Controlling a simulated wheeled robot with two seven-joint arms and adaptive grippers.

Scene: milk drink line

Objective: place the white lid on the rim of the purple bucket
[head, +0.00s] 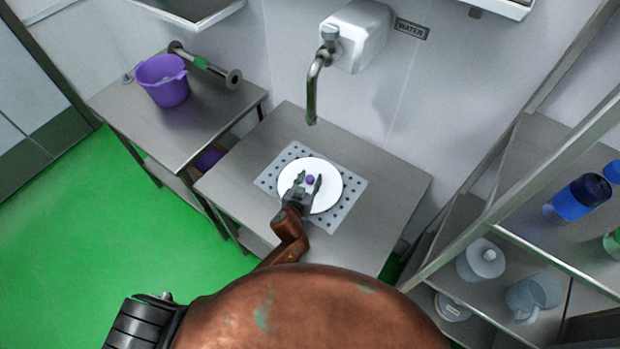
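The white lid (330,192) is a round disc with a small purple knob (310,180). It lies on the perforated plate of the middle steel table, below the tap. My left gripper (308,182) is over the lid with its two fingers apart, one on each side of the knob. I cannot tell whether either finger touches the knob. The purple bucket (165,90) stands upright on the left steel table, its top uncovered. My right gripper is not in view.
A metal tap (313,90) hangs over the back of the middle table (385,190). A shelf rack on the right holds a blue bottle (580,197) and a clear jug (533,295).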

